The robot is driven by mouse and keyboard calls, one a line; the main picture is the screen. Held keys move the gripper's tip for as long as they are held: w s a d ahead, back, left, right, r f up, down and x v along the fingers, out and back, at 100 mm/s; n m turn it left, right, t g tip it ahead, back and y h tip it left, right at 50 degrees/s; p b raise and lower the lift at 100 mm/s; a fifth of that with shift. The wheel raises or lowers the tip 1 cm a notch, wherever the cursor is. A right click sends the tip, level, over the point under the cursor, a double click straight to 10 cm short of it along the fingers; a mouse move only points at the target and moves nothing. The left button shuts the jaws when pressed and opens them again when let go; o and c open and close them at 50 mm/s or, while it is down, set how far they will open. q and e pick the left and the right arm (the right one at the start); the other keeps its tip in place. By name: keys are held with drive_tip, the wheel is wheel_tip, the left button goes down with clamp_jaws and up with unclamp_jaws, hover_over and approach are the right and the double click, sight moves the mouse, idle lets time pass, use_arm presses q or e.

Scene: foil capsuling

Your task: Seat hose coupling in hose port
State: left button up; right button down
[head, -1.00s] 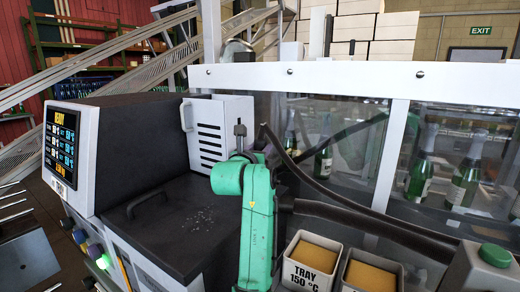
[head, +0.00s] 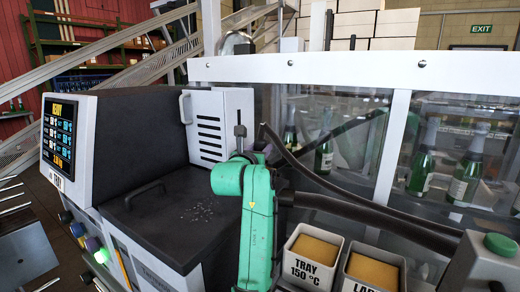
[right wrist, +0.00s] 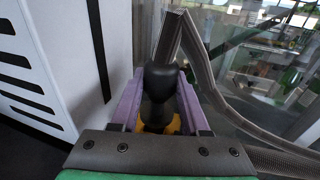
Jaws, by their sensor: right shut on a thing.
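In the right wrist view, the hose coupling (right wrist: 160,80) is a black rounded piece. The purple fingers of my right gripper (right wrist: 160,90) are shut on it from both sides. A dark ribbed hose (right wrist: 200,65) bends sharply just beyond it and runs off to the lower right. In the head view, my green right arm hides most of that gripper, and a dark hose (head: 345,179) runs from behind it to the right along the glass. The hose port cannot be made out in either view. My left gripper is out of view.
A white slotted panel (head: 221,118) stands close left of the right gripper on the dark machine (head: 130,135) with its lit display. A glass guard (head: 340,160) with bottles behind it is at the right. Tray bins (head: 308,270) stand in front of it.

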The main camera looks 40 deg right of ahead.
drive_tip(key=shift+f+b, duration=0.85)
drive_tip(key=shift+f, duration=0.2)
drive_tip(key=shift+c, duration=1.6)
unclamp_jaws()
drive_tip(key=shift+a, duration=0.1)
